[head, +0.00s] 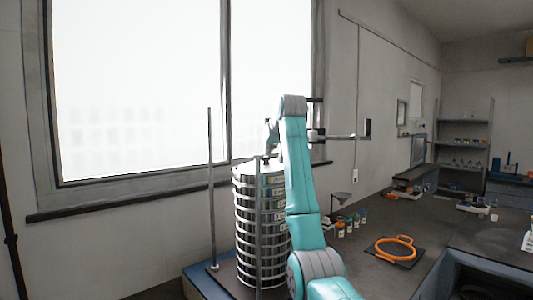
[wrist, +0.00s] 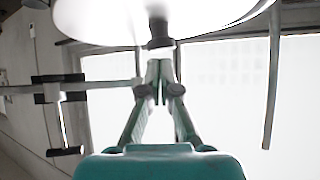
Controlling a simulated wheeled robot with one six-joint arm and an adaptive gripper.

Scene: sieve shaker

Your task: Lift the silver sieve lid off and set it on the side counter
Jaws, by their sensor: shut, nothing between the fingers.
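The silver sieve lid (head: 246,169) sits on top of the tall stack of metal sieves (head: 262,230) in the head view, partly hidden behind my arm. In the wrist view the lid (wrist: 105,18) is a bright disc at the top edge, with a dark knob (wrist: 158,32) at its middle. My gripper (wrist: 160,68) is shut and empty, its fingertips close to the end of the knob. Whether they touch it I cannot tell. In the head view my gripper (head: 268,145) is just above the lid, mostly hidden by my arm. The side counter (head: 360,265) is at right.
An orange ring (head: 396,248) lies on a dark mat on the counter. Several small bottles (head: 350,223) and a funnel stand (head: 341,198) are behind it. A thin upright rod (head: 211,190) stands left of the stack. Some bare counter shows around the mat.

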